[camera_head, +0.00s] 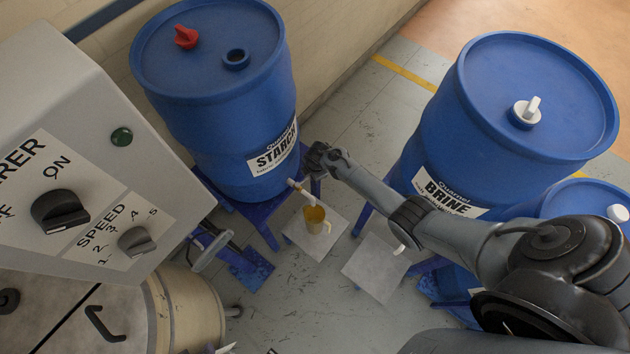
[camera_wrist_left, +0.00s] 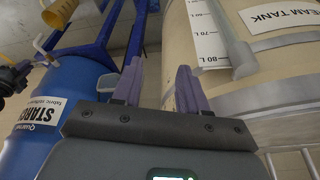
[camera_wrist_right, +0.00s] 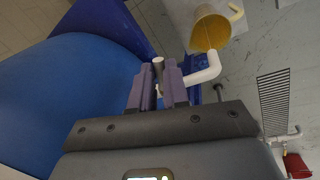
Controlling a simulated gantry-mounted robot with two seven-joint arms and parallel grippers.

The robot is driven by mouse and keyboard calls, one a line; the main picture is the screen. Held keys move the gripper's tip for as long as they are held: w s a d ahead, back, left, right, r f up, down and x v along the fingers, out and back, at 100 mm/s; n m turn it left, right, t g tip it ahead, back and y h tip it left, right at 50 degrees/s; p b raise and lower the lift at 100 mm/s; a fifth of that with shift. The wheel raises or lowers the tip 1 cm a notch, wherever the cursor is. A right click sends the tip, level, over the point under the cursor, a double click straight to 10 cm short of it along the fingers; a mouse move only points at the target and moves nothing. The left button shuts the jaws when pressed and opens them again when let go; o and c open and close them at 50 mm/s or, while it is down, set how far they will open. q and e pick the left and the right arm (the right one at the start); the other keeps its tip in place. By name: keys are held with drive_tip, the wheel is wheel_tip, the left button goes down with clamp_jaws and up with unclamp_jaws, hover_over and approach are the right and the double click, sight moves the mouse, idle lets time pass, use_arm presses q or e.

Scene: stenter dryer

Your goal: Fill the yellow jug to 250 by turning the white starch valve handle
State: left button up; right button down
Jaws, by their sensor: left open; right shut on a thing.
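The yellow jug (camera_head: 315,217) stands on a pale square plate (camera_head: 296,236) below the white spout (camera_head: 297,187) of the blue STARCH drum (camera_head: 225,120). The jug also shows in the right wrist view (camera_wrist_right: 210,30), with its mouth near the spout's end (camera_wrist_right: 208,70). Its level marks and fill level cannot be read. My right gripper (camera_head: 314,160) is at the drum's valve. In the right wrist view its fingers (camera_wrist_right: 158,85) are shut on the valve handle, mostly hidden between them. My left gripper (camera_wrist_left: 158,85) is open and empty, beside the cream steam tank (camera_wrist_left: 250,90).
A blue BRINE drum (camera_head: 520,110) stands at the right, with a second pale plate (camera_head: 376,268) in front of it. A grey control panel (camera_head: 80,170) with knobs fills the left. Blue stand legs (camera_head: 262,228) flank the jug. A red container (camera_wrist_right: 297,165) is in the right wrist view.

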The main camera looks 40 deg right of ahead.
drive_tip(key=s+m+p, duration=0.1)
drive_tip(key=m, duration=0.1)
drive_tip(key=a+m+p, duration=0.1)
drive_tip(key=shift+s+m+h, duration=0.3)
drive_tip(key=shift+s+m, duration=0.1)
idle(2.3)
idle(0.3)
